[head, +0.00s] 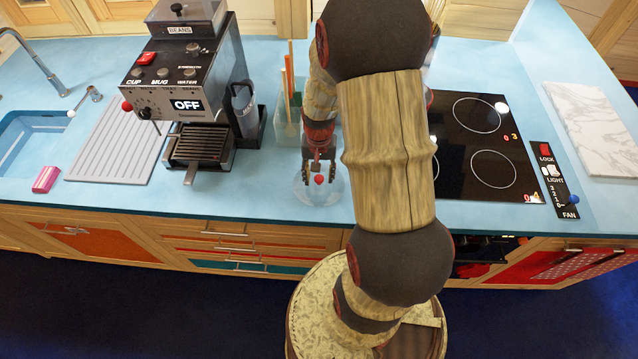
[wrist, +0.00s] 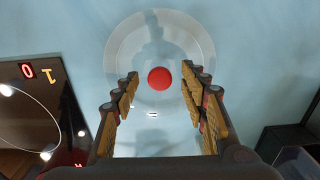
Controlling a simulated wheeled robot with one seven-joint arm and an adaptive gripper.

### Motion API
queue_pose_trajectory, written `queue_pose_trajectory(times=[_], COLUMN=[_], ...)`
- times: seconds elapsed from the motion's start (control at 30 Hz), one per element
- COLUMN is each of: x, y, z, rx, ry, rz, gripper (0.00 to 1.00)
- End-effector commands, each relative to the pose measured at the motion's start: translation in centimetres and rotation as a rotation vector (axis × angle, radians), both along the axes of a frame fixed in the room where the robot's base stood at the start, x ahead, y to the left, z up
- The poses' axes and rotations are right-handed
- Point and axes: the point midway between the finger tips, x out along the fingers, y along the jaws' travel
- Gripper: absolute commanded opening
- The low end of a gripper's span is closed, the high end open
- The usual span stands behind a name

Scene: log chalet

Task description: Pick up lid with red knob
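The lid (head: 327,190) is a clear, round, see-through disc lying on the blue counter. Its red knob (head: 319,179) stands up at its middle. In the wrist view the lid (wrist: 118,45) shows as a pale ring, with the red knob (wrist: 160,78) just beyond and between the fingertips. My gripper (head: 319,170) is over the lid, pointing down. In the wrist view my gripper (wrist: 160,85) is open, with one finger on each side of the knob and a gap to both. Whether the fingertips are level with the knob cannot be told.
A black cooktop (head: 482,150) lies right of the lid, partly behind my arm. A utensil holder (head: 287,125) stands close behind my gripper. A coffee machine (head: 185,85) and a ribbed drainboard (head: 115,140) are to the left. The counter's front edge is close to the lid.

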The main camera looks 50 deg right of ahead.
Motion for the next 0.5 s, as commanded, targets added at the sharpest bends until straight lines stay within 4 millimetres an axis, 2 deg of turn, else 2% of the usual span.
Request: queue_pose_trajectory(times=[0.5], x=[-0.02], y=[0.01], z=[0.02], rx=[0.000], ry=[0.000], rz=[0.000], gripper=[0.13])
